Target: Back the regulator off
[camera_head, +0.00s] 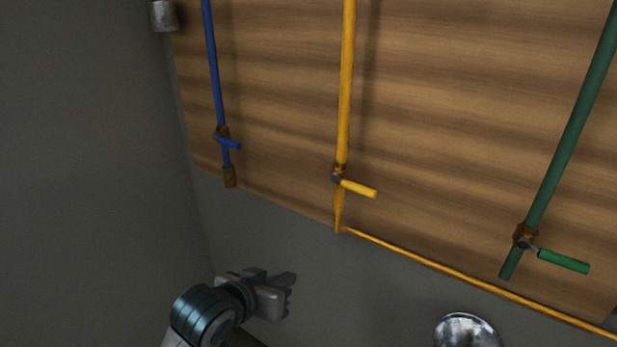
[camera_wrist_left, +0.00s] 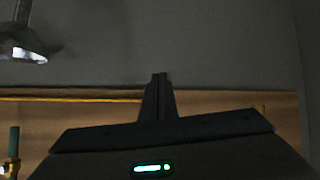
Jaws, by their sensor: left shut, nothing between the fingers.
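No part in view is plainly marked as a regulator. A blue pipe (camera_head: 214,70) has a blue-handled valve (camera_head: 229,142) near its lower end. A yellow pipe (camera_head: 346,80) has a valve with a yellow lever (camera_head: 358,188) pointing right. A green pipe (camera_head: 575,125) has a valve with a green lever (camera_head: 563,261) pointing right; the green pipe also shows at lower left in the left wrist view (camera_wrist_left: 14,140). My left gripper (camera_head: 291,280) is shut and empty, below the board and apart from every valve. Its closed fingers (camera_wrist_left: 159,78) show in the wrist view. My right gripper is out of view.
The pipes run over a wooden board (camera_head: 450,90). A thin yellow pipe (camera_head: 440,265) runs along its lower edge. A rounded metal object (camera_head: 467,331) is cut off at the bottom. A grey metal cylinder (camera_head: 163,16) is at upper left. Grey wall (camera_head: 80,170) at left is bare.

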